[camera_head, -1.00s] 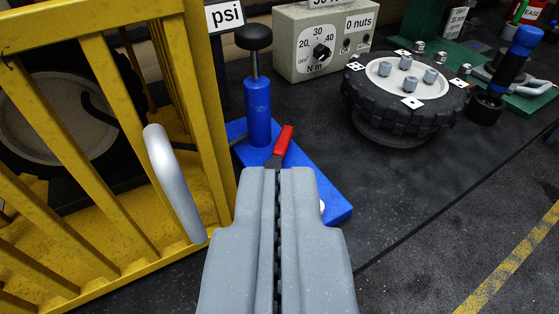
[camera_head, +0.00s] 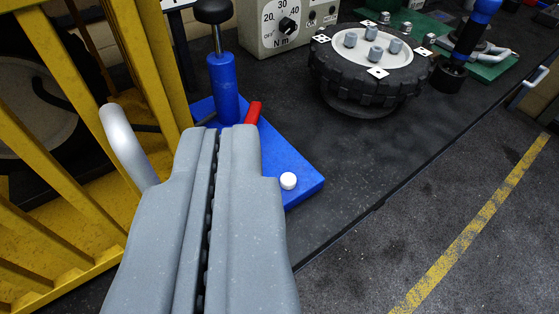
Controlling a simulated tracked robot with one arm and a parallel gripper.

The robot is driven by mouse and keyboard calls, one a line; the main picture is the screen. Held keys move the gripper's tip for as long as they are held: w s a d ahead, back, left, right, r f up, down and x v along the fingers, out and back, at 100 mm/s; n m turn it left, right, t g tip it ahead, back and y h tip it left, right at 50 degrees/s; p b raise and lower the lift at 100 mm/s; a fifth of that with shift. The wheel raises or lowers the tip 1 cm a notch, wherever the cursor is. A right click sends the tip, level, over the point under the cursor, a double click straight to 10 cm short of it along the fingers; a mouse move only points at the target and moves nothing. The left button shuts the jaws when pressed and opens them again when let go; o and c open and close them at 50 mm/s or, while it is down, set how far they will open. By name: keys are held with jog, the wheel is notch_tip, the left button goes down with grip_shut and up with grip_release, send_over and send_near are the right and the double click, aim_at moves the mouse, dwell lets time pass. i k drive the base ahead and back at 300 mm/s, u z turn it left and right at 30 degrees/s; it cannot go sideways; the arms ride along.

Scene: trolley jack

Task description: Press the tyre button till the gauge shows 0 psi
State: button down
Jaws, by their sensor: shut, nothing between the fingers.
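My gripper (camera_head: 217,134) is shut and empty, with its fingertips over the blue base plate (camera_head: 298,172). A blue cylinder with a black knob (camera_head: 213,10) stands upright behind. A tyre with a pale hub (camera_head: 38,105) shows partly behind the yellow bars. The gauge reading is not in view; only the bottom edge of a sign shows at the top.
The yellow cage (camera_head: 145,60) with a grey handle (camera_head: 125,140) stands close on the left. A torque box (camera_head: 290,25) and a wheel with nuts (camera_head: 370,65) are behind right. The dark bench is clear right of the blue plate.

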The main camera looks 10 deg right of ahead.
aim_at(288, 181)
jog(key=u, duration=1.3)
jog(key=k, duration=1.1)
jog(key=z, duration=0.8)
jog(key=i, duration=1)
